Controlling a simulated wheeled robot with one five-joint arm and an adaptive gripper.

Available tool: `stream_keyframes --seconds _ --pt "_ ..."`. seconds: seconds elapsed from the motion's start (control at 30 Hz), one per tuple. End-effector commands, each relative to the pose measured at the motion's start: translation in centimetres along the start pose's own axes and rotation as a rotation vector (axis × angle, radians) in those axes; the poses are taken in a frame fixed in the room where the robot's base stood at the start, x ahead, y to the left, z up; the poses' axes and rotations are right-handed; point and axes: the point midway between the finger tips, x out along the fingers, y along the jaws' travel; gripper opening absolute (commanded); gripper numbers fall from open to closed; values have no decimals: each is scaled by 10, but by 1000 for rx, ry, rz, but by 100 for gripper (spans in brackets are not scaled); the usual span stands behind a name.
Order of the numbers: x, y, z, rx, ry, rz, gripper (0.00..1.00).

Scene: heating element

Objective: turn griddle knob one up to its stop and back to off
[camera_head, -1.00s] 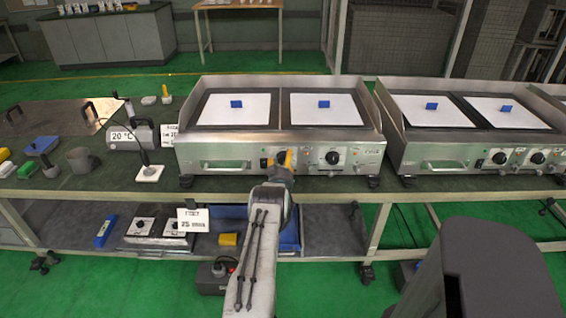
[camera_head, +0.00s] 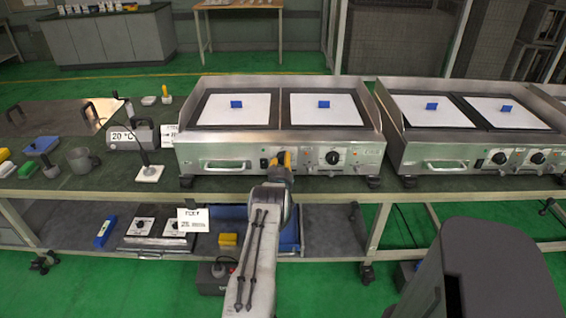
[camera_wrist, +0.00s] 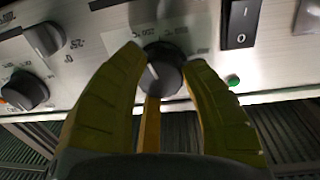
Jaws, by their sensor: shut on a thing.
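The near griddle (camera_head: 215,153) has a steel front panel with black round knobs. My gripper (camera_head: 281,161), with yellow fingers, is at the left knob of this panel and covers most of it. In the wrist view the black knob (camera_wrist: 162,75) sits between the tips of my gripper (camera_wrist: 165,75), and its white pointer line is tilted a little left of straight up. The fingers are shut on the knob. Some of the dial marks around it are hidden by the fingers.
The griddle's other large knob (camera_head: 333,157) is to the right. The wrist view shows a rocker switch (camera_wrist: 241,24), a green lamp (camera_wrist: 233,81) and another black knob (camera_wrist: 24,91) close by. A second griddle (camera_head: 440,150) stands at the right.

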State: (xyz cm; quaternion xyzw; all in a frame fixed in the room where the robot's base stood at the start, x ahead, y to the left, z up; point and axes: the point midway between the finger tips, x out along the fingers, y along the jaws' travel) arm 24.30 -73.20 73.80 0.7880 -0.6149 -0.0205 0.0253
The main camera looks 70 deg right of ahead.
Motion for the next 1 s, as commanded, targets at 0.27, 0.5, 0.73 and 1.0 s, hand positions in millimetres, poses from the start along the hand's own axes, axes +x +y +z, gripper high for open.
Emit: stream_keyframes --seconds 0.27,0.5,0.73,1.0 --pt "4 0 3 18 5 1 9" --pt "3 0 2 39 6 1 9" --pt "2 1 -2 52 6 1 9" --pt "1 1 -5 55 5 1 8"
